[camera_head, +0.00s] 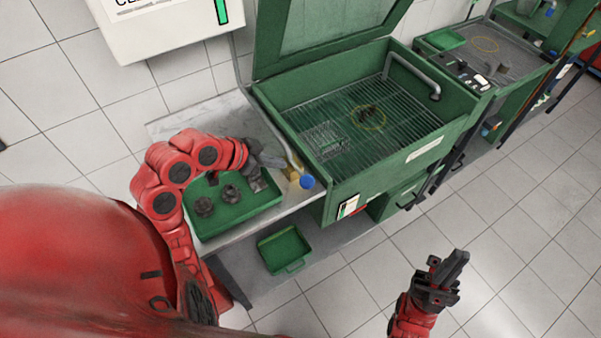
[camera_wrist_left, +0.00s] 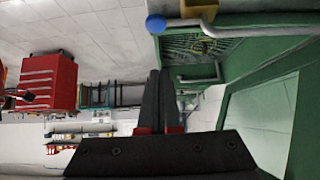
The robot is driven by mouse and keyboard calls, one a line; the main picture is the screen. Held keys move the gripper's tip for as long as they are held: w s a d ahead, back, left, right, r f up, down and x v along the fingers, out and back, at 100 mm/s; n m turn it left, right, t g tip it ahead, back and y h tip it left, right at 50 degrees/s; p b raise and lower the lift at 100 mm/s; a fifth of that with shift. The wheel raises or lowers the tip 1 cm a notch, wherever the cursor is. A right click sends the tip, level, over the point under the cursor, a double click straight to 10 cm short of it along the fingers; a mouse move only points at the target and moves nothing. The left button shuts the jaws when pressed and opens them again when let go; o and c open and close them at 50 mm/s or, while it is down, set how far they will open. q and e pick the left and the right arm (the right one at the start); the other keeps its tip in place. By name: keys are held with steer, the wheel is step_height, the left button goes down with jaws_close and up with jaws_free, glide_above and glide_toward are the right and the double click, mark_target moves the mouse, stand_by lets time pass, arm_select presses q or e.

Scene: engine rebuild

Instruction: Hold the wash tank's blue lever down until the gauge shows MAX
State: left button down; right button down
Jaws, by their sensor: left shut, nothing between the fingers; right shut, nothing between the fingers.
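The green wash tank (camera_head: 405,150) stands open with its lid raised. The lever's blue knob (camera_head: 307,182) is at the tank's near left corner, beside a yellow part (camera_head: 294,177). In the left wrist view the blue knob (camera_wrist_left: 155,24) sits on the end of a grey bar (camera_wrist_left: 184,22). A small white and red panel (camera_head: 347,207), perhaps the gauge, is on the tank's front; its reading is too small to tell. My left gripper (camera_head: 278,160) is shut and empty, left of and apart from the knob; its fingers (camera_wrist_left: 159,74) show shut. My right gripper (camera_head: 455,262) is shut and empty over the floor.
A green tray (camera_head: 237,213) with several dark metal parts lies on the bench under my left arm. A small green bin (camera_head: 284,250) is below. A wire basket (camera_head: 325,139) lies on the tank's grate. The floor at right is clear.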

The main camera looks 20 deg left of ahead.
arm_select(q)
steer(key=shift+s+f, duration=0.1)
steer(key=shift+s, duration=0.05)
steer(key=shift+d, duration=0.1)
steer(key=b, duration=0.3)
glide_above(310, 178)
steer(key=s+a, duration=0.1)
steer(key=s, duration=0.1)
steer(key=f, duration=0.7)
steer(key=shift+s+a+f, duration=0.15)
steer(key=shift+a+f, duration=0.05)
steer(key=shift+f, duration=0.15)
steer(key=f+p, duration=0.2)
steer(key=p, duration=0.1)
steer(key=shift+a+f, duration=0.2)
steer(key=shift+f, duration=0.1)
steer(key=shift+s+f, duration=0.1)
steer(key=shift+f, duration=0.2)
steer(key=shift+f, duration=0.1)
